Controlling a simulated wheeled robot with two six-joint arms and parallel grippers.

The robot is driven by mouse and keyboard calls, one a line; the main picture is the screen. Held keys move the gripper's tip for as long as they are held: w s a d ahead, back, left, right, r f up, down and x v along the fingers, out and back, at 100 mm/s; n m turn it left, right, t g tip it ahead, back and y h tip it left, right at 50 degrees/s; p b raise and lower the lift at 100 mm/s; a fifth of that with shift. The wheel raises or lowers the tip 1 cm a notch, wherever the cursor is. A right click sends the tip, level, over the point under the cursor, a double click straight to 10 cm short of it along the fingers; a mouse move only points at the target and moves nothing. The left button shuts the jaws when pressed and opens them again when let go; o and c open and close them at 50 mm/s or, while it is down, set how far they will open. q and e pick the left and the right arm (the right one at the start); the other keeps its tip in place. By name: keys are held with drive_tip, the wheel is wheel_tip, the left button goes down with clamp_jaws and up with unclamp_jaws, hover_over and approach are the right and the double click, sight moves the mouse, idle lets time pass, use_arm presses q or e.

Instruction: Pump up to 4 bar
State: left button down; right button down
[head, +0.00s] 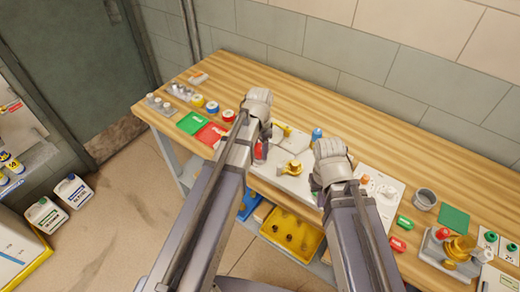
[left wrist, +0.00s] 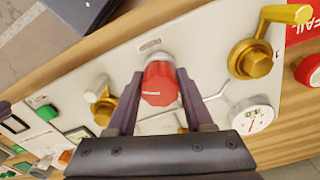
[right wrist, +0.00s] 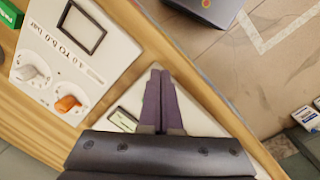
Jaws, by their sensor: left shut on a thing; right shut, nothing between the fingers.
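A white panel (head: 285,183) lies on the bench; it also fills much of the left wrist view (left wrist: 205,45). My left gripper (left wrist: 155,92) is shut on the red knob (left wrist: 160,84) in the panel's middle. In the head view the knob (head: 260,151) is partly covered by my left arm. A brass valve with a crank handle (left wrist: 250,60) and a round white gauge (left wrist: 251,116) sit right of the knob; the gauge reading is too small to tell. Another brass handle (left wrist: 101,100) is on the left. My right gripper (right wrist: 158,72) is shut and empty over the panel's end.
A card marked "4.0 to 5.0 bar" (right wrist: 75,50) shows an orange knob beside the panel. Red and green cards (head: 193,122), tape rolls (head: 212,107) and a grey cup (head: 425,199) stand on the bench. A yellow tray (head: 292,238) is below.

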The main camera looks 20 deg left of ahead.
sight(260, 147)
idle(0.4)
use_arm(q)
drive_tip(key=shift+c, duration=1.4)
unclamp_jaws()
drive_tip(key=shift+r, duration=0.15)
use_arm(e)
drive_tip(key=shift+r, duration=0.1)
use_arm(q)
wheel_tip(260, 147, up, 8)
drive_tip(key=p, duration=0.8)
drive_tip(key=shift+f, duration=0.2)
use_arm(e)
wheel_tip(260, 147, up, 8)
drive_tip(key=shift+f, duration=0.2)
